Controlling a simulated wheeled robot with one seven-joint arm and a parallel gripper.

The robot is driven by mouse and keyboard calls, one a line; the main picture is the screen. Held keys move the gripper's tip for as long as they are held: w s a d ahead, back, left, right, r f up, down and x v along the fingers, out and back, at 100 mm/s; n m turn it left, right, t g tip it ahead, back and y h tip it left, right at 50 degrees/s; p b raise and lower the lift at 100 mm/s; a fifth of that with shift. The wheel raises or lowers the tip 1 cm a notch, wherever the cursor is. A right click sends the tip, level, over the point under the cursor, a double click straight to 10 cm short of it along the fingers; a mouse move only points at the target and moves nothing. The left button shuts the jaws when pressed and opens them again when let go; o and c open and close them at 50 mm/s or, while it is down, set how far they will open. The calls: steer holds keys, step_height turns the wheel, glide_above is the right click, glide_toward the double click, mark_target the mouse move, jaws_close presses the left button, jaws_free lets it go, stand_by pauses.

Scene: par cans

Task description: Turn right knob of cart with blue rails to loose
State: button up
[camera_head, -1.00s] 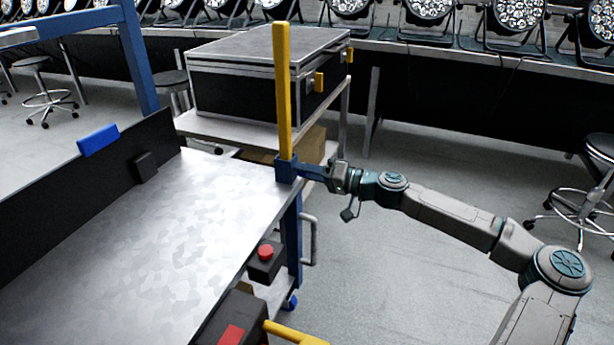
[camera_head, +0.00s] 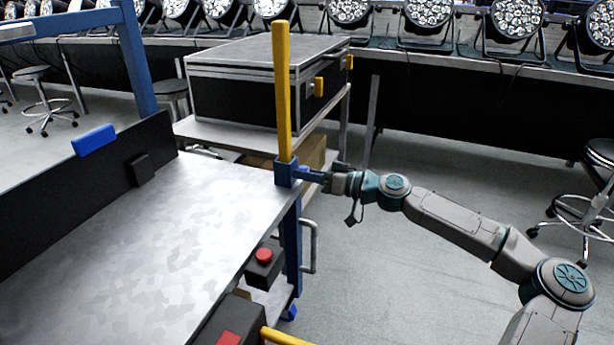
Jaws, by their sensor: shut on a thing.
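The cart with blue rails has a silver metal top (camera_head: 150,235), a tall blue post at the back left and a blue leg (camera_head: 292,240) at the right corner. A blue bracket (camera_head: 286,172) sits at this corner, with an upright yellow bar (camera_head: 283,90) rising from it. The right knob (camera_head: 303,169), blue, sticks out from the bracket's right side. My gripper (camera_head: 312,174) reaches it from the right and is shut on it. The fingers partly hide the knob, so its exact turn angle cannot be told.
A black case with yellow latches (camera_head: 245,100) stands on another cart behind. A red button box (camera_head: 263,262) hangs at the cart's right edge. Stools stand left and right. Open grey floor lies around my arm. Par cans line the back bench.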

stand_by(0.3)
steer(key=o, duration=1)
steer(key=shift+p+v, duration=2.35)
steer(key=shift+v, duration=4.55)
